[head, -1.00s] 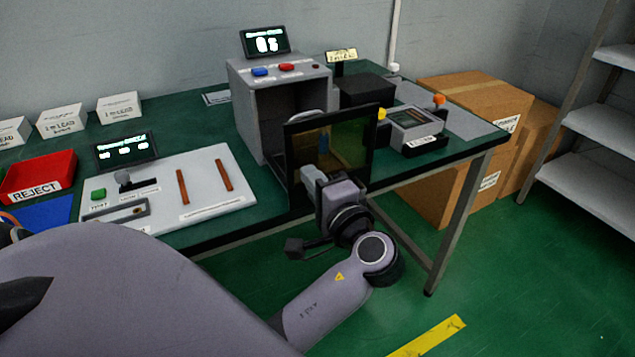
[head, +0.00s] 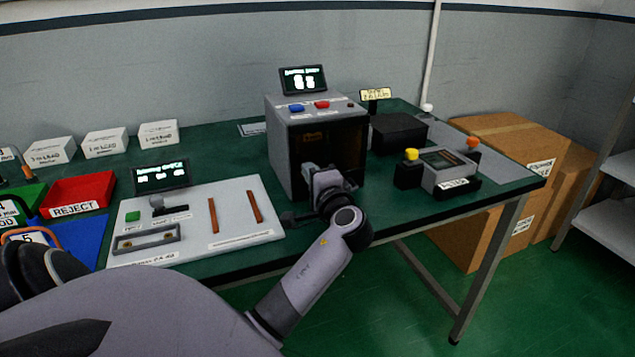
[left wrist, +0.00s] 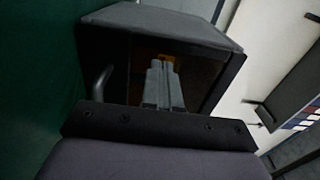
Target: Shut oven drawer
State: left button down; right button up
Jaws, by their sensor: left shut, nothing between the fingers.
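The oven (head: 281,150) is a grey box on the green table with a blue and a red button on top. Its drawer front (head: 343,148) is a dark tinted panel in a black frame, sitting in or very near the box's opening. The panel also shows in the left wrist view (left wrist: 200,80), with a grey handle (left wrist: 100,82) at its left. My left gripper (head: 312,170) is shut and empty, its fingertips at the panel; in the wrist view the fingers (left wrist: 162,66) point at it. Whether they touch it is unclear. My right gripper is out of view.
A white control board (head: 235,222) lies left of the oven, with a small display behind it. A black box (head: 398,132) and a grey device (head: 448,168) stand to the right. Cardboard boxes (head: 510,140) and a shelf are beyond the table's right end.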

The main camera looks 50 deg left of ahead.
pick_arm(q)
jog(key=shift+w+a, duration=0.1)
jog(key=shift+a, duration=0.3)
jog(key=shift+a+r, duration=0.1)
jog(key=shift+r, duration=0.1)
